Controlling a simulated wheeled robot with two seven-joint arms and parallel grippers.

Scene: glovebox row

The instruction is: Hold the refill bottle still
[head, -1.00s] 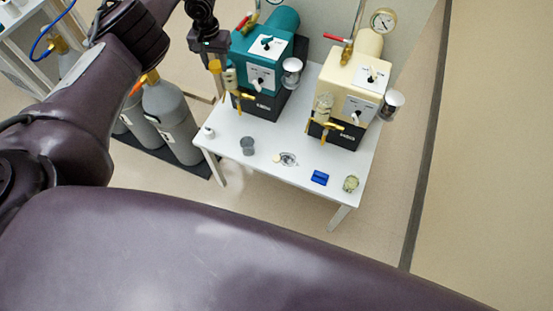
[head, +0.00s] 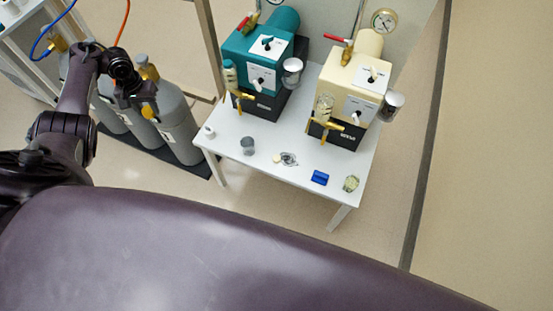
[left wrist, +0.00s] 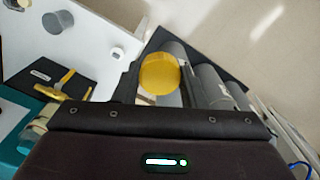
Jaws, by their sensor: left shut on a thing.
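My left gripper (head: 143,104) is in front of the grey gas cylinders in the head view, left of the white table. It is shut on a small yellow thing (head: 148,112), which I take to be the refill bottle. In the left wrist view the bottle's round yellow end (left wrist: 160,73) shows between the two dark fingers of the gripper (left wrist: 158,90). The rest of the bottle is hidden or too small to make out. It is held clear of the table. My right gripper is not in view.
The white table (head: 225,150) carries a teal machine (head: 245,50) and a cream machine (head: 345,75), each with a brass tap. Small items, including a grey cup (head: 248,146) and a blue block (head: 320,178), lie along its front. Grey cylinders (head: 175,120) stand at left.

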